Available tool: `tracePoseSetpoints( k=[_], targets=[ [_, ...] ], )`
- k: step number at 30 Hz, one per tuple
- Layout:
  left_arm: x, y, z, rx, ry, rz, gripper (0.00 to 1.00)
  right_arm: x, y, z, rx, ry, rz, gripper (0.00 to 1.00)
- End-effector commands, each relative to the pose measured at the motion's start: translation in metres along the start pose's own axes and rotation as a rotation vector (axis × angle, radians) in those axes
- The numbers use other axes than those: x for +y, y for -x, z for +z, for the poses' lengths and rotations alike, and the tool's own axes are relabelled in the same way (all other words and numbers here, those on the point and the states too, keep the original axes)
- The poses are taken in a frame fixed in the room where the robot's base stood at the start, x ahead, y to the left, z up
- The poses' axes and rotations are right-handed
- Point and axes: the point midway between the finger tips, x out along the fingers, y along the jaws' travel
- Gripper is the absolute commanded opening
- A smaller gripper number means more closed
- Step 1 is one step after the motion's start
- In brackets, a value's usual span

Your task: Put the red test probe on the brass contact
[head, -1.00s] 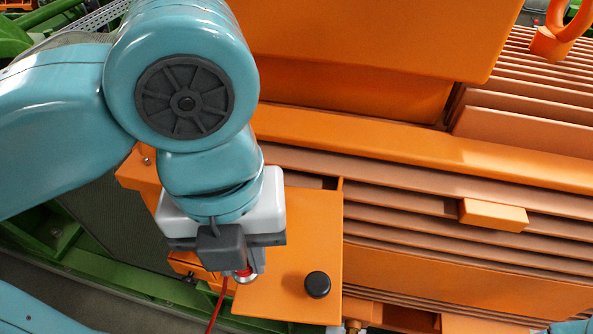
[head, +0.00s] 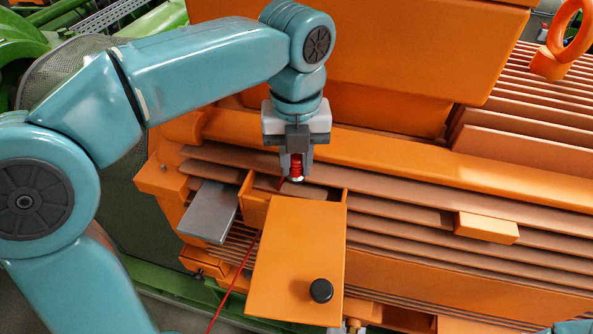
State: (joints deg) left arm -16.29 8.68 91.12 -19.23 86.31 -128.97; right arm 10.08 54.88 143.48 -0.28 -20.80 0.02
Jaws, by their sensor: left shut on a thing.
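My left gripper (head: 296,172) is shut on the red test probe (head: 296,167), which points down with a pale ring at its lower end. It is over the back edge of a small orange box (head: 257,203), near the gap behind its lid. I cannot tell how high the probe is above the box, or whether it touches. A red cable (head: 240,272) trails from it down to the lower left. I cannot make out the brass contact; the box's inside is largely hidden by the lid and gripper. My right gripper is not in view.
The flat orange lid (head: 285,262) with a black knob (head: 321,290) covers the front of the box. A grey plate (head: 208,211) lies left of it. Ribbed orange fins (head: 400,230) extend right, with an orange block (head: 486,227). A large orange housing (head: 350,65) rises behind.

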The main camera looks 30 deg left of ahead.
Motion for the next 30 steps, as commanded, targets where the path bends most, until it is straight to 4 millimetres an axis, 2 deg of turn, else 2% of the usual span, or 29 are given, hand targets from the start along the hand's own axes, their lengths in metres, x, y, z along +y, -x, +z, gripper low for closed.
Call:
tracePoseSetpoints(
  k=[9,11,23,24,25,26,30],
  targets=[
    [0.001,-0.040,0.000,0.002,0.001,0.002,0.00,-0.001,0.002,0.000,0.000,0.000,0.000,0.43],
    [-0.001,-0.042,0.003,0.002,0.001,0.001,0.00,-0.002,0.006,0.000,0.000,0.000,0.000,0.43],
    [-0.001,-0.050,0.003,0.000,0.001,0.000,0.00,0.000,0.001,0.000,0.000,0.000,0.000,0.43],
    [-0.001,-0.049,0.003,0.000,0.001,0.000,0.33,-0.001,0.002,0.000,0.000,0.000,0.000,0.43],
    [-0.001,-0.049,0.004,0.000,0.001,0.000,0.43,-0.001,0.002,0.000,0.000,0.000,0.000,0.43],
    [-0.001,-0.049,0.003,0.000,0.001,0.000,0.49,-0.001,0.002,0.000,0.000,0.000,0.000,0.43],
    [-0.001,-0.049,0.003,0.000,0.001,0.000,0.49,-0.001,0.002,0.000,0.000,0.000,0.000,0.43]
  ],
)
